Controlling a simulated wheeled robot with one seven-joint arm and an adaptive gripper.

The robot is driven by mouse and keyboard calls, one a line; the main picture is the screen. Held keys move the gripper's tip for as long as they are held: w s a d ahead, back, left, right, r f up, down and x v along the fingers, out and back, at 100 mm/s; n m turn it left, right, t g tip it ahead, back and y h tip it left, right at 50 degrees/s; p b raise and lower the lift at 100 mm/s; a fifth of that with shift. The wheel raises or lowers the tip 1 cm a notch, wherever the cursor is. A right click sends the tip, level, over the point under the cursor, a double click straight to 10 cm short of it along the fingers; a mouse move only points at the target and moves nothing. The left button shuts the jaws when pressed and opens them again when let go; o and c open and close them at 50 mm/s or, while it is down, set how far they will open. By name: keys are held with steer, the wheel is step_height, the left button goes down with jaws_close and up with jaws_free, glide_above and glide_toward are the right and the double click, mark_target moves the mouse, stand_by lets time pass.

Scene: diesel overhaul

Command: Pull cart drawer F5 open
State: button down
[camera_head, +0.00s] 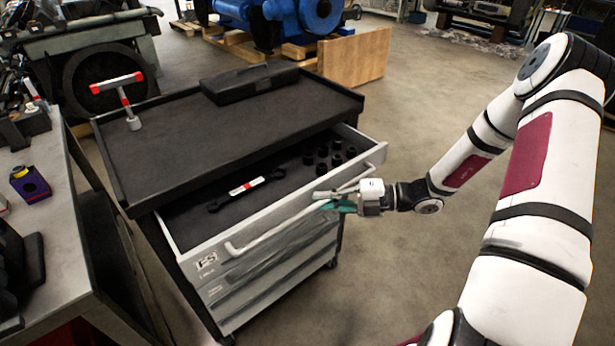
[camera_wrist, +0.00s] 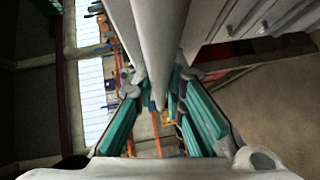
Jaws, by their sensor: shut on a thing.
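The cart drawer F5 (camera_head: 215,249) is the top drawer of the tool cart, and it stands partly open. Its label shows at the left of its front. A long pale bar handle (camera_head: 290,222) runs along the drawer front. My gripper (camera_head: 335,204) is shut on this handle, right of its middle. In the wrist view the handle (camera_wrist: 158,40) runs between the teal fingers of my gripper (camera_wrist: 160,100). Inside the drawer lie a wrench (camera_head: 245,188) with a red and white label and several black sockets (camera_head: 335,155).
The cart top (camera_head: 200,125) carries a black case (camera_head: 249,82) and a red-and-grey T-shaped tool (camera_head: 125,95). A workbench (camera_head: 70,210) stands close on the left. Lower drawers (camera_head: 275,280) are shut. The floor (camera_head: 415,130) right of the cart is clear apart from my arm.

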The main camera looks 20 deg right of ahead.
steer(key=s+d+p, duration=0.3)
steer(key=s+d, duration=0.1)
steer(key=s, duration=0.7)
steer(key=shift+s, duration=0.2)
steer(key=c, duration=1.6)
jaws_free()
steer(key=shift+c, duration=0.2)
steer(key=shift+d, duration=0.15)
steer(key=v, duration=1.2)
